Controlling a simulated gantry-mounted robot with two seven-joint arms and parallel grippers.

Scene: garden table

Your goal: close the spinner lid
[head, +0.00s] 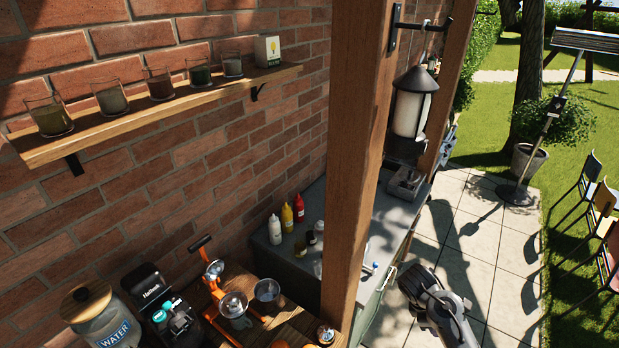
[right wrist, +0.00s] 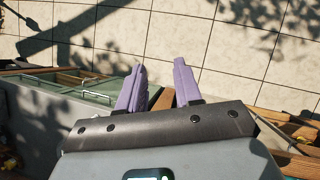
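I cannot make out a salad spinner or its lid in either view. My right gripper (right wrist: 159,78) shows in the right wrist view with its two purple fingers apart and nothing between them. It is above the paved ground. In the head view part of my right arm (head: 440,308) shows at the bottom, right of the wooden post and over the paving. My left gripper is in neither view.
A wooden post (head: 358,150) stands between my right arm and the wooden table with an orange press (head: 211,270), metal bowl (head: 267,290) and water jar (head: 100,315). A grey counter (head: 385,225) holds sauce bottles (head: 287,217). Paving (head: 490,250) is open at right.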

